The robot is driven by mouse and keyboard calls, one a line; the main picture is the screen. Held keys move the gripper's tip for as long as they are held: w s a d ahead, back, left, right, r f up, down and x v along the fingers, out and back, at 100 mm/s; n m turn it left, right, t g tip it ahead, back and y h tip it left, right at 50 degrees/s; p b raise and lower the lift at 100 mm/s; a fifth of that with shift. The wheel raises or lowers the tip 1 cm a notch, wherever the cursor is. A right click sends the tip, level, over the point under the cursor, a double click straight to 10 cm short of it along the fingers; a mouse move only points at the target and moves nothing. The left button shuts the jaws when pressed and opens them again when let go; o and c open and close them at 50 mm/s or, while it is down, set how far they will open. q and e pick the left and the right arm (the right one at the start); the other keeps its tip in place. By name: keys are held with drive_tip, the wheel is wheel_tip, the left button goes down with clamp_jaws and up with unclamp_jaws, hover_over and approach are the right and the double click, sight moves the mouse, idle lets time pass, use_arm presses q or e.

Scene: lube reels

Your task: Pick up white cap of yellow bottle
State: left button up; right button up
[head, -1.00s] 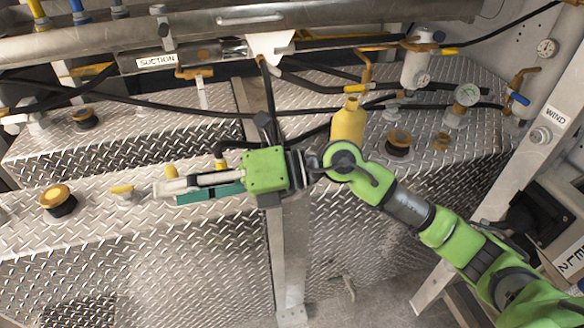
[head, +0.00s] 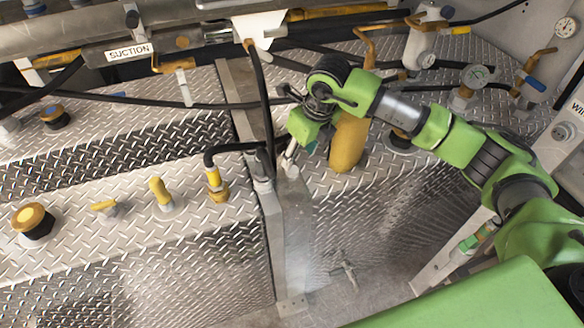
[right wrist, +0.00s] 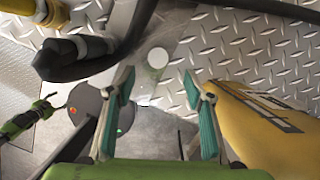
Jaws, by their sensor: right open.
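The yellow bottle (head: 347,146) stands on the diamond-plate ledge, its upper part hidden behind my right arm in the head view. In the right wrist view the bottle (right wrist: 262,122), with a dark label, lies along the right side, beside the right finger. A round white disc (right wrist: 158,57), which looks like the white cap, shows on the metal surface beyond and between the fingertips. My right gripper (right wrist: 157,83) is open and empty, its teal-padded fingers pointing towards the disc. In the head view the gripper (head: 288,163) points down, just left of the bottle.
A black hose (right wrist: 110,55) crosses close to the left finger in the right wrist view. In the head view, a yellow fitting (head: 214,180) with a hose, yellow valves and a knob (head: 31,217) stand on the left ledge. Gauges (head: 475,76) stand at the right.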

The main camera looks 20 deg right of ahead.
sight(292, 170)
drive_tip(key=p+x, duration=0.1)
drive_tip(key=x, duration=0.2)
drive_tip(key=shift+a, duration=0.15)
drive_tip(key=p+x, duration=0.1)
drive_tip(key=x, duration=0.2)
drive_tip(key=shift+w+a+f, duration=0.1)
drive_tip(key=shift+w+f, duration=0.05)
drive_tip(key=shift+f, duration=0.25)
use_arm(q)
drive_tip(key=w+r, duration=0.2)
drive_tip(key=shift+w+r, duration=0.3)
drive_tip(key=shift+w, duration=0.05)
use_arm(e)
drive_tip(key=c, duration=0.8)
